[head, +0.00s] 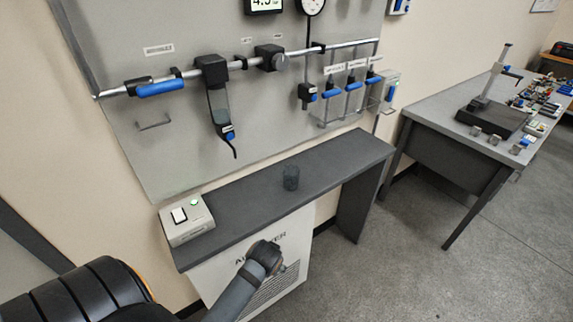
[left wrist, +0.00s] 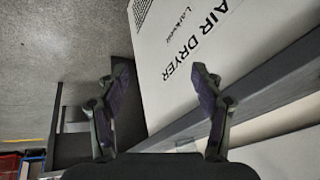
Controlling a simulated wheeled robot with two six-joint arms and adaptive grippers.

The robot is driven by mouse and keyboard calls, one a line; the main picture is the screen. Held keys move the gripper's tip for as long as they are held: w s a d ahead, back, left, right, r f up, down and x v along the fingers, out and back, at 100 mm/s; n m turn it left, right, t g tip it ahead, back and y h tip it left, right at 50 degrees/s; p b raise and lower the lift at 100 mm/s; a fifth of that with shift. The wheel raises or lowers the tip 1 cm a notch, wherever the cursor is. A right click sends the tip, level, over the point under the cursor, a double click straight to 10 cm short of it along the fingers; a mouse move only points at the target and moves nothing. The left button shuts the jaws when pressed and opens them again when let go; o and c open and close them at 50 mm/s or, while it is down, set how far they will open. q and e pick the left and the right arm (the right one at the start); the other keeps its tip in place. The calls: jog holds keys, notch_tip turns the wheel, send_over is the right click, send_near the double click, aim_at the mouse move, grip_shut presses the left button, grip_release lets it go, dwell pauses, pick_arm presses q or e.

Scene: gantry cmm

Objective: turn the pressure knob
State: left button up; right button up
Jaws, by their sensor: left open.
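The likely pressure knob is the round grey-black knob on the black regulator block (head: 270,57) on the wall pipe, below the digital display and the dial gauge (head: 311,5). My left arm comes in at the bottom, its wrist in front of the white air dryer (head: 230,278), below and well apart from the regulator. In the left wrist view my left gripper (left wrist: 162,88) is open and empty, its two fingers spread before the air dryer (left wrist: 190,40). The knob is not seen in that view. My right gripper is not in view.
A grey table (head: 440,110) stands at the right; the floor between is clear.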

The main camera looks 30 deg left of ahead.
pick_arm(q)
jog(key=w+a+r+n+t+y, duration=0.1)
jog(key=w+a+r+n+y, duration=0.4)
jog(key=w+r, duration=0.75)
jog(key=n+y, duration=0.9)
jog(key=n, duration=0.1)
send_near(284, 63)
jog(key=p+x, duration=0.5)
jog(key=x, duration=0.3)
jog(key=shift+a+r, duration=0.1)
jog(key=shift+a, duration=0.25)
jog(key=shift+w+a, duration=0.1)
jog(key=shift+a, duration=0.1)
jog(key=shift+f, duration=0.2)
jog(key=c, duration=1.2)
